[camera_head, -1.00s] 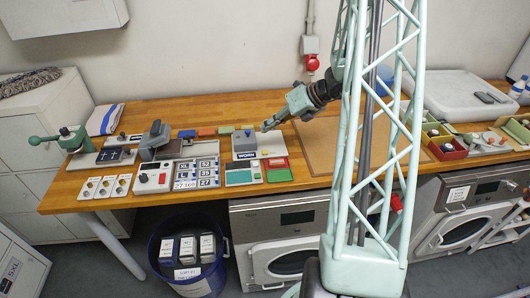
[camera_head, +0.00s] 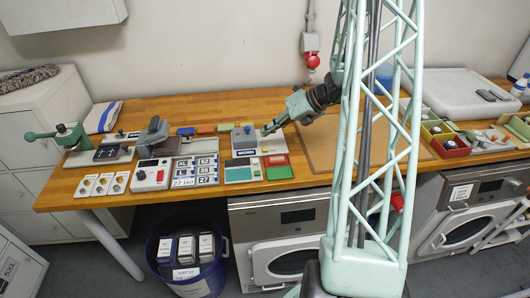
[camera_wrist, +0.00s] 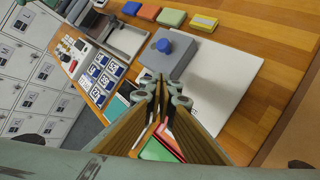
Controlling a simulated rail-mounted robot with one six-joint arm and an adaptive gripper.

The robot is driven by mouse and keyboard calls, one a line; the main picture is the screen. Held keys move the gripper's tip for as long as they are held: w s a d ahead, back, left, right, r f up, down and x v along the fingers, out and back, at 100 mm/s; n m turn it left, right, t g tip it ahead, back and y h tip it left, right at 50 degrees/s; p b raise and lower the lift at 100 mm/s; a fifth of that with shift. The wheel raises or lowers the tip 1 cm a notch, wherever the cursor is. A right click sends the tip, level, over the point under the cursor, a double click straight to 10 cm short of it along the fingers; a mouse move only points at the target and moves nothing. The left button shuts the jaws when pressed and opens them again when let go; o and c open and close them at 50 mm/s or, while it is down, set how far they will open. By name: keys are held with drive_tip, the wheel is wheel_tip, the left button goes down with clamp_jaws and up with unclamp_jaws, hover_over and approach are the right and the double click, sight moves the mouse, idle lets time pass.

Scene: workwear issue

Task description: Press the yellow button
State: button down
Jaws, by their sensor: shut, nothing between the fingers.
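A yellow block-shaped button (camera_head: 247,126) sits at the right end of a row of coloured blocks at the back of the wooden bench. It also shows at the top of the wrist view (camera_wrist: 204,22), with a darker top face. My gripper (camera_head: 267,131) is shut and empty, in the air close to the grey box with a blue knob. In the wrist view its fingertips (camera_wrist: 161,82) are together and point towards the grey box. The yellow button is beyond them, apart from them.
The grey box (camera_head: 243,141) with its blue knob (camera_wrist: 163,45) stands on a white plate in front of the row. Green (camera_wrist: 171,17) and orange (camera_wrist: 149,12) blocks lie to the yellow one's left. A brown mat (camera_head: 325,140) covers bench to the right.

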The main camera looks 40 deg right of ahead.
sight(266, 149)
drive_tip(key=shift+f+b, duration=1.65)
drive_tip(key=shift+f, duration=0.9)
drive_tip(key=shift+f+b, duration=0.55)
drive_tip(key=shift+f, duration=0.35)
idle(1.0)
drive_tip(key=shift+r, duration=0.2)
drive_tip(key=shift+r+p, duration=0.7)
drive_tip(key=shift+r, duration=0.1)
idle(0.4)
drive_tip(key=shift+r+p, duration=1.8)
drive_tip(key=shift+r, duration=0.65)
